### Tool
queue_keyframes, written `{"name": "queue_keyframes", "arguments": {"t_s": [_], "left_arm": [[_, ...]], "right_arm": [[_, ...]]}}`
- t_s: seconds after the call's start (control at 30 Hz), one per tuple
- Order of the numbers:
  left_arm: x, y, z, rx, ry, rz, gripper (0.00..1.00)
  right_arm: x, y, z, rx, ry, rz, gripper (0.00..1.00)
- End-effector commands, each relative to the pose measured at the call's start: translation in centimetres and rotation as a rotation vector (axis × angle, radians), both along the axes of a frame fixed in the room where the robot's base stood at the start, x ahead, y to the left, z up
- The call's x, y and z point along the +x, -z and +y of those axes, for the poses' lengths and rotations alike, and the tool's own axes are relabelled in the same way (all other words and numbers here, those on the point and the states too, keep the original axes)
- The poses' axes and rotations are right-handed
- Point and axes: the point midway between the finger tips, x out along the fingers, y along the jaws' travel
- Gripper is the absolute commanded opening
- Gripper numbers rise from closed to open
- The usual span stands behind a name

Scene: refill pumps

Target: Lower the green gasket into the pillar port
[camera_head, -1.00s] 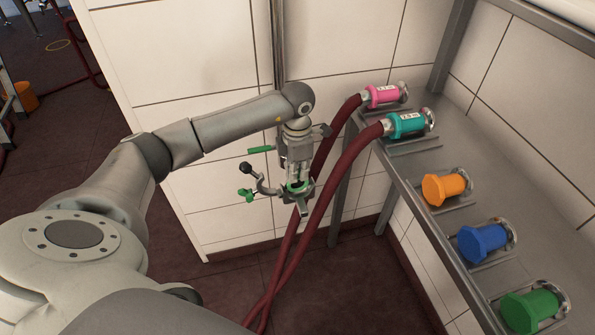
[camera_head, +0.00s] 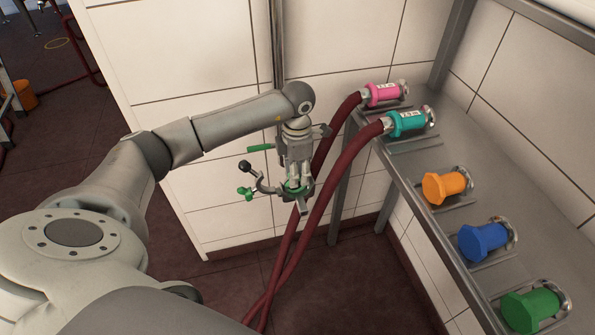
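The green gasket (camera_head: 294,189) shows as a small green ring at the fingertips of my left gripper (camera_head: 297,182), in the middle of the head view. The gripper points down at the pillar port (camera_head: 304,207), a small metal fitting at the foot of the gripper. The gasket is at the port's mouth; whether it is seated or just above it cannot be told. The fingers are beside the ring, but at this size I cannot tell whether they grip it. My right gripper is not in view.
A dark-knobbed lever (camera_head: 246,167) and a green valve handle (camera_head: 247,193) sit left of the port. Two red hoses (camera_head: 324,199) pass close on the right. A metal shelf (camera_head: 425,180) holds pink, teal, orange, blue and green couplings. A tiled wall stands behind.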

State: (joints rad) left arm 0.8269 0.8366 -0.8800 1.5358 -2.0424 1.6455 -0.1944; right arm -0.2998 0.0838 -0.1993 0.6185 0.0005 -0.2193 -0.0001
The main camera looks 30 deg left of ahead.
Motion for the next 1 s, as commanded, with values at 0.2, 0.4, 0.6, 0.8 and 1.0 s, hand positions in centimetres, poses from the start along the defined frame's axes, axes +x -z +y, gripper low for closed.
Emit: {"name": "queue_keyframes", "arguments": {"t_s": [0.2,0.4,0.6,0.8,1.0], "left_arm": [[0.3,-4.2,0.1,0.001,-0.002,-0.011,0.3],[0.4,-8.5,0.0,0.0,-0.002,-0.013,0.3],[0.3,-11.1,0.0,-0.001,-0.002,-0.011,0.3],[0.3,-11.7,0.0,0.0,-0.002,-0.009,0.3],[0.3,-11.7,0.0,0.0,-0.002,-0.009,0.3]], "right_arm": [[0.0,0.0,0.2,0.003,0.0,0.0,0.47],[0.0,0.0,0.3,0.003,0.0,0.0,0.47],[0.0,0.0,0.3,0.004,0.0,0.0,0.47],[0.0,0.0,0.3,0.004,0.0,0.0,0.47],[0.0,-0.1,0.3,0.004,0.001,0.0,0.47]]}}
